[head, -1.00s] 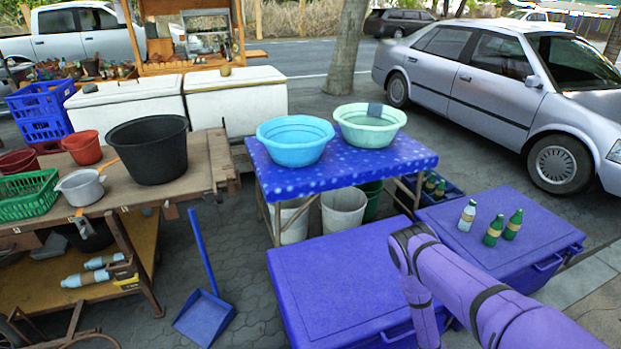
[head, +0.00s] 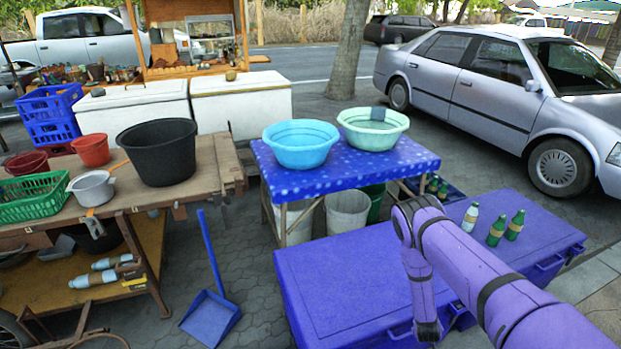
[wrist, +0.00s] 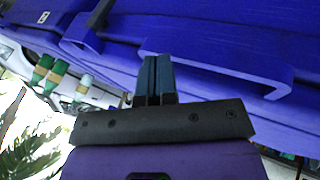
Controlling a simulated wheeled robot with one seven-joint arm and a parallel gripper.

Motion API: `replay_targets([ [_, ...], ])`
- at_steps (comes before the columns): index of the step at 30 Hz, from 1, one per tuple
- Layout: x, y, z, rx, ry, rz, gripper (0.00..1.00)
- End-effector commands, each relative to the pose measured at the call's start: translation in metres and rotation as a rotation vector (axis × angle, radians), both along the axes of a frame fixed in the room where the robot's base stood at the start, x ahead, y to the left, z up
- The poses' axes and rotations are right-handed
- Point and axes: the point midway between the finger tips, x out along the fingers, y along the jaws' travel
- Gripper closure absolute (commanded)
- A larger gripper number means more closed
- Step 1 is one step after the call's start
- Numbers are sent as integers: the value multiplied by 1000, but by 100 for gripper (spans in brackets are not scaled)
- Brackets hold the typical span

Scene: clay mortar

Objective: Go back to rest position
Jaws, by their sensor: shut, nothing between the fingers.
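My gripper (wrist: 154,78) shows in the wrist view with its two fingers together and nothing between them. In that view it is in front of the side of a blue cooler box (wrist: 190,30) with a moulded handle (wrist: 215,70). I cannot tell whether it touches the box. In the head view my purple arm reaches in from the lower right and bends down in front of the blue cooler boxes; the fingers are hidden or out of frame there.
Two blue cooler boxes (head: 350,275) stand close to the arm. Several bottles (head: 497,229) stand on the right one. A blue-clothed table (head: 345,166) holds two basins (head: 300,143). A wooden cart (head: 205,185) and a dustpan (head: 210,318) are left.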

Motion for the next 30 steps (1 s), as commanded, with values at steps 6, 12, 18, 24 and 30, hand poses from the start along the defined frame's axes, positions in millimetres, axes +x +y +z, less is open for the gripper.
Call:
replay_targets([
  [6,49,16,69,63,-18,-49,100],
  [12,88,31,149,132,-26,-96,100],
  [18,113,46,232,203,-33,-131,100],
  [24,125,59,317,269,-38,-157,100],
  [30,123,70,401,332,-42,-175,100],
])
